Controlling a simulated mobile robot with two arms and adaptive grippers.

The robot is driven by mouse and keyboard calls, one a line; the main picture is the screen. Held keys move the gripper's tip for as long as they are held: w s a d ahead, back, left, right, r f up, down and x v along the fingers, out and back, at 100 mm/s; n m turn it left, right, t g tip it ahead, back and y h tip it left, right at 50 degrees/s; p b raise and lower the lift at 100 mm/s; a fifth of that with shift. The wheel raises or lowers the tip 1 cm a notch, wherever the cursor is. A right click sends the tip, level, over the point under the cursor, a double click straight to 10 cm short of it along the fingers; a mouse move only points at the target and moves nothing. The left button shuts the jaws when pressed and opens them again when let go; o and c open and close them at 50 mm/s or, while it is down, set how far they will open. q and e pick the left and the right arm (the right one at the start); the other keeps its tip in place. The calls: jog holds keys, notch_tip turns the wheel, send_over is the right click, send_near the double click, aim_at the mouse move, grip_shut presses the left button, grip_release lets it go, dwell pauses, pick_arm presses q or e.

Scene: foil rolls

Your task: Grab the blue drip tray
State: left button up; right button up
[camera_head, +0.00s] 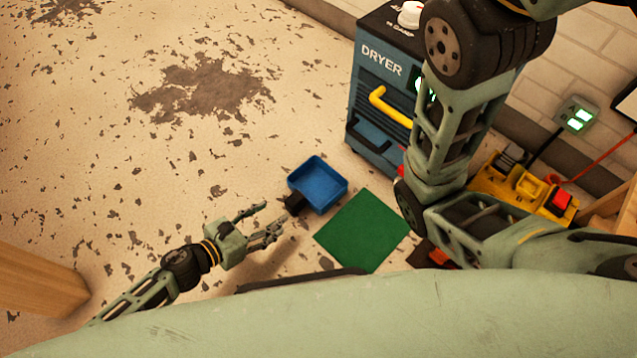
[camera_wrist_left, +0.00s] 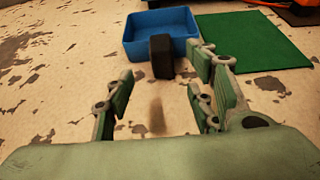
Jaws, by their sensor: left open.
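The blue drip tray (camera_head: 319,186) lies on the floor in front of the dryer, beside a green mat. It has a black handle (camera_head: 295,202) on its near left side, pointing toward my left gripper. My left gripper (camera_head: 270,219) is open and empty, just left of the handle and apart from it. In the left wrist view the tray (camera_wrist_left: 158,45) is ahead at the top, and its handle (camera_wrist_left: 161,57) stands beyond and between the open fingers (camera_wrist_left: 160,100). My right arm is in view at the right, but its gripper is not.
A green mat (camera_head: 363,231) lies right of the tray. The blue dryer (camera_head: 378,100) with a yellow handle stands behind it. A yellow device (camera_head: 520,187) sits at the right. A wooden post (camera_head: 40,282) is at the lower left. The stained floor on the left is free.

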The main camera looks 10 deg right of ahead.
aim_at(288, 207)
pick_arm(q)
jog(key=shift+b+x, duration=0.45)
jog(key=shift+x, duration=0.6)
jog(key=b+x, duration=0.2)
jog(key=x, duration=0.2)
jog(key=shift+d+f+b, duration=0.1)
jog(key=shift+d+b, duration=0.15)
jog(key=shift+b, duration=0.15)
jog(key=shift+w+d, duration=0.2)
jog(key=shift+d, duration=0.1)
grip_shut()
